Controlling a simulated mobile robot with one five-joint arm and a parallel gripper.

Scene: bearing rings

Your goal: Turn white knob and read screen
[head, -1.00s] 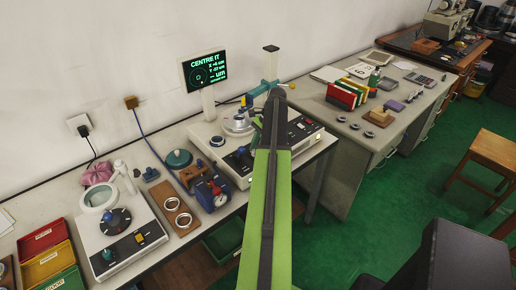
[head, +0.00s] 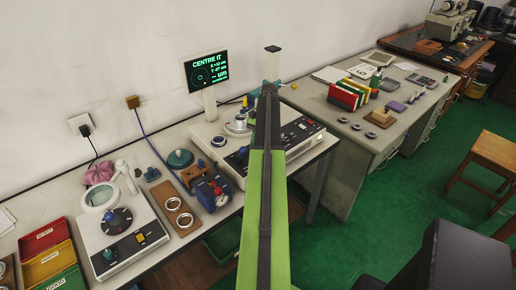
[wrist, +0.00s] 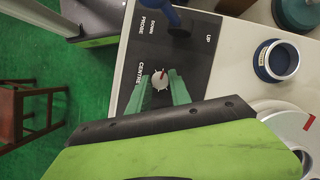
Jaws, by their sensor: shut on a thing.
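The white knob (wrist: 160,78) has a red mark and sits on a dark panel (wrist: 187,52) lettered CENTRE, PROBE, DOWN and UP in the wrist view. My gripper (wrist: 161,88) has its green fingers shut on the knob, one on each side. In the head view my arm hides the knob and fingertips. The screen (head: 206,70) stands on a post behind the white instrument (head: 205,137). It is lit in green with CENTRE IT, a circle with a dot, and small X and Y values, seemingly X +10 and Y -27; the um line shows dashes.
A blue lever (wrist: 177,20) stands on the panel close to the fingers. A second instrument (head: 125,235) and a ring board (head: 175,208) are left. A grey desk (head: 345,150) stands right.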

